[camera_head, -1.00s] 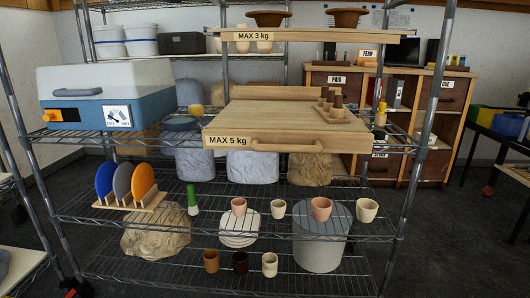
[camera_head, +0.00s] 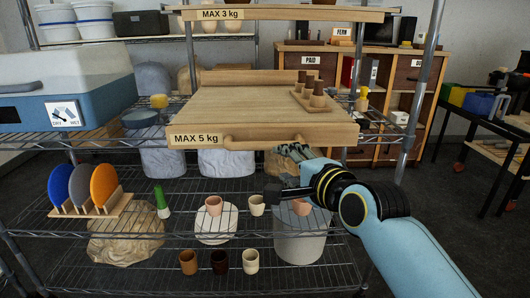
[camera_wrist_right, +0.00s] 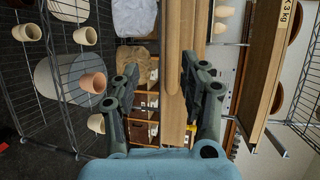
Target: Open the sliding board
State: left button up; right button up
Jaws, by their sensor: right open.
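The sliding board (camera_head: 240,105) is a pale wooden board on the middle level of the wire rack. Its front edge bears a MAX 5 kg label (camera_head: 194,139) and a long wooden bar handle (camera_head: 262,142). My right gripper (camera_head: 272,190) is in front of the rack, lower than the handle in the head view. It is open and empty. In the right wrist view, which is turned sideways, the board's handle (camera_wrist_right: 172,45) shows beyond and between the open fingers (camera_wrist_right: 158,72). I cannot tell the exact gap to it. My left gripper is not in view.
A small peg stand (camera_head: 315,98) sits on the board's right side. A blue-and-white box (camera_head: 60,95) is at the left. Coloured discs (camera_head: 80,187) and several cups (camera_head: 214,205) stand on the shelf below. A MAX 3 kg board (camera_head: 290,13) is above.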

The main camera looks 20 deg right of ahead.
aim_at(268, 148)
jog(key=x, duration=0.3)
jog(key=r+b+x, duration=0.1)
jog(key=x, duration=0.3)
jog(key=b+x, duration=0.1)
jog(key=x, duration=0.2)
jog(key=shift+w+r, duration=0.3)
jog(key=shift+w, duration=0.2)
jog(key=shift+c, duration=0.4)
grip_shut()
